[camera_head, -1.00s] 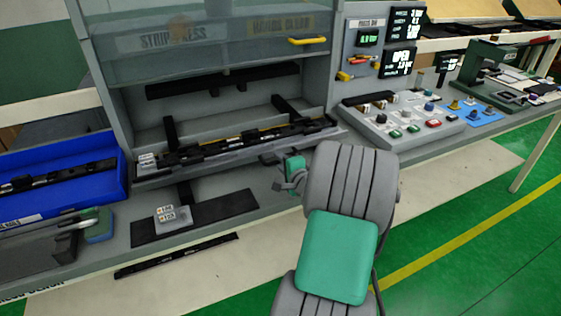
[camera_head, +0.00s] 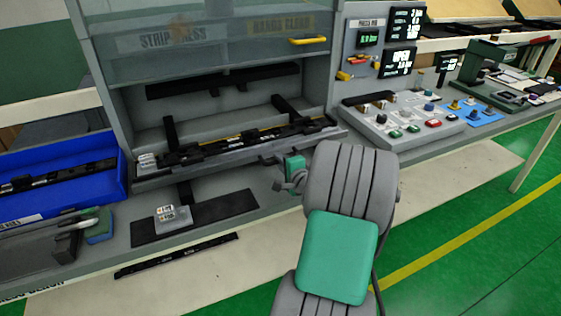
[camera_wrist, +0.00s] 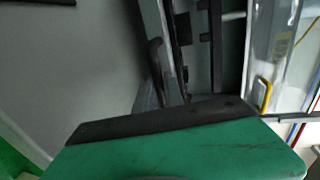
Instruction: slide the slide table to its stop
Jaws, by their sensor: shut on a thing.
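The slide table (camera_head: 240,152) is a long grey ledge in the lower opening of the press, with a black trim strip (camera_head: 215,147) on it. A dark handle (camera_head: 268,159) shows at its front edge, right of the middle. My gripper (camera_head: 279,182) is at this front edge, just below and right of the handle's visible part, and is shut on the handle. My arm hides part of the gripper. In the wrist view, the green gripper body and its dark edge (camera_wrist: 160,122) hide the fingertips and the grip. Whether the table touches its stop cannot be told.
The raised clear guard has a yellow handle (camera_head: 308,41).

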